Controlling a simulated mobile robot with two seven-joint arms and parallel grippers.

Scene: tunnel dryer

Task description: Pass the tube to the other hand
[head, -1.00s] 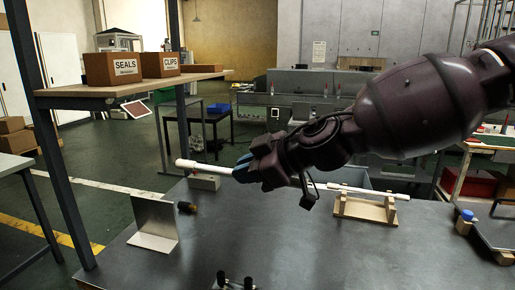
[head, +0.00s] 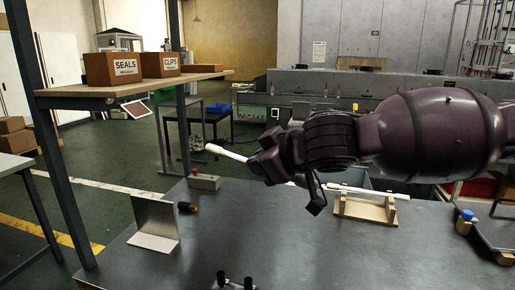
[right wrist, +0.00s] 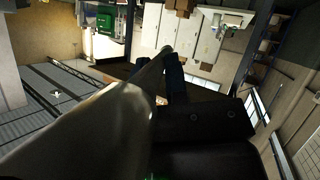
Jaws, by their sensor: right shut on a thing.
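My right gripper (head: 262,165) comes in from the right above the grey table and is shut on a white tube (head: 228,153). The tube's rounded free end sticks out to the left, tilted up. In the right wrist view the tube (right wrist: 100,115) runs large from the lower left to the fingers (right wrist: 175,80). A white rod (head: 385,193) shows behind my right arm on a wooden cradle (head: 365,208). It looks separate from the held tube, but my arm hides part of it. My left gripper is not in view.
A bent metal plate (head: 154,224) stands at the table's left, beside a small dark knob (head: 187,207). A small box with a red button (head: 204,182) sits at the back edge. Black round-topped fittings (head: 235,282) are at the front. The middle table is clear.

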